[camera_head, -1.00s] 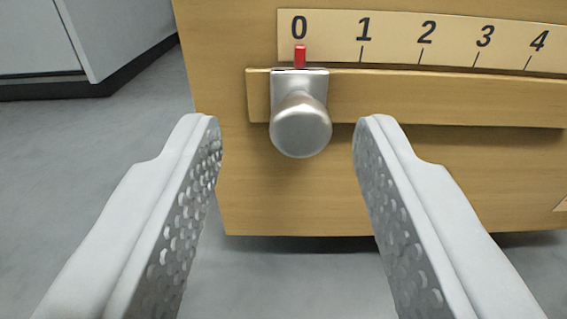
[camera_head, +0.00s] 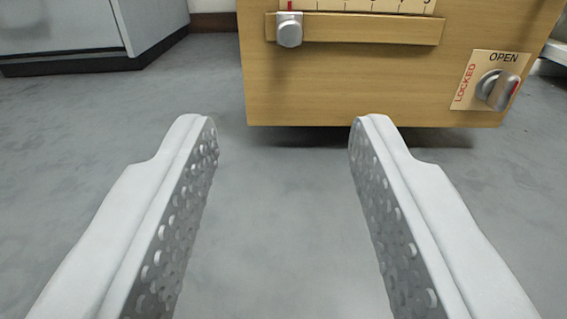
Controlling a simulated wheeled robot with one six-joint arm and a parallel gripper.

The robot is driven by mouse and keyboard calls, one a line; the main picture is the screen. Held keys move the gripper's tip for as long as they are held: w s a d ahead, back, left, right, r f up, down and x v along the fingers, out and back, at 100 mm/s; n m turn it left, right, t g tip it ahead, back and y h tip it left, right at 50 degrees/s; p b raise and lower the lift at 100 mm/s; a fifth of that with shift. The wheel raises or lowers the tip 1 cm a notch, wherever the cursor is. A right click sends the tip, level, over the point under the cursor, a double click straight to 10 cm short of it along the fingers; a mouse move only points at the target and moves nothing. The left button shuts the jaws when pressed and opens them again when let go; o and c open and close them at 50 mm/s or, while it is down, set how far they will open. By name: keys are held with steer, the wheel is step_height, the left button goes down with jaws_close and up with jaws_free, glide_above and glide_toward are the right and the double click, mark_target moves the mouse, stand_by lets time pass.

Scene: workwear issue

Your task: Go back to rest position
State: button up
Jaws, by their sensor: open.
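My gripper (camera_head: 284,125) is open and empty. Its two white fingers with perforated grey inner faces point forward over bare floor. Ahead of it, and apart from it, is a wooden box or cabinet front (camera_head: 340,85). A silver slider knob (camera_head: 289,31) sits at the left end of a wooden rail (camera_head: 390,30). A red mark (camera_head: 290,5) shows just above the knob, at the left end of a scale cut by the top edge.
A round silver knob (camera_head: 497,90) on a plate reading LOCKED and OPEN is at the right of the wooden front. A grey cabinet (camera_head: 70,35) stands at the upper left. The grey floor (camera_head: 280,220) between and around the fingers is clear.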

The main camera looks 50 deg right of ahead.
steer(key=shift+s+a, duration=0.2)
steer(key=shift+a, duration=0.1)
